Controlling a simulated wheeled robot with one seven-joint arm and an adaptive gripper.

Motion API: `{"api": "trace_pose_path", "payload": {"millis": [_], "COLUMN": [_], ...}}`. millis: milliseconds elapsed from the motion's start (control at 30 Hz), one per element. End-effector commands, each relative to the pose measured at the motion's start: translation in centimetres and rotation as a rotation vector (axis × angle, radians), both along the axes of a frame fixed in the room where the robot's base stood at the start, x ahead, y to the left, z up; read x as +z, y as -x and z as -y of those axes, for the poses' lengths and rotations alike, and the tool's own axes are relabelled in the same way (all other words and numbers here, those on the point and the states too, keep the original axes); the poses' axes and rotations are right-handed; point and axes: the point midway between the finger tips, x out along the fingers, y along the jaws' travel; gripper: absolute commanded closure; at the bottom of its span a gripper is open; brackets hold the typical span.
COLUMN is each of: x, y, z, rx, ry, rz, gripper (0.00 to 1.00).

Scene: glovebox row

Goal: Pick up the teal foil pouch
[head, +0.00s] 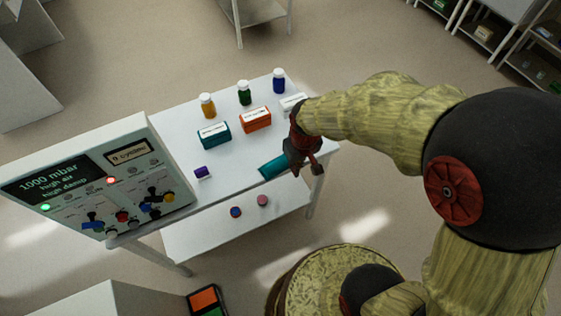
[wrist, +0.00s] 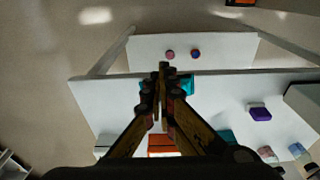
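The teal foil pouch (head: 272,167) is at the front edge of the white table, toward its right end. In the wrist view the pouch (wrist: 186,83) shows on both sides of my fingers, its middle hidden by them. My gripper (head: 303,166) is at the right end of the pouch in the head view. In the wrist view my gripper's fingertips (wrist: 167,70) are close together, with a narrow gap, and look shut on the pouch. I cannot tell whether the pouch is clear of the tabletop.
The table (head: 232,170) also holds a teal box (head: 214,135), an orange box (head: 256,119), a white box (head: 292,103), a small purple box (head: 202,173) and several bottles. A control panel (head: 95,185) stands at the left end. Two small round items lie on the lower shelf (head: 190,236).

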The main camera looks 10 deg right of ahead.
Motion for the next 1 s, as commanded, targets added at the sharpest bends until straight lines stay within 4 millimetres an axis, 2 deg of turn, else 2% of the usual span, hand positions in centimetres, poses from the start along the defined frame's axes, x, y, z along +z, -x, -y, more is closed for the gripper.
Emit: {"api": "trace_pose_path", "payload": {"millis": [200,600,1000], "x": [1.1,1.2,1.2], "y": [1.7,2.0,2.0], "z": [1.8,2.1,2.1], "rx": [-0.001,0.001,0.001], "ry": [0.000,-0.001,0.000], "rz": [0.000,-0.001,0.000], "gripper": [1.00,1.00,0.78]}}
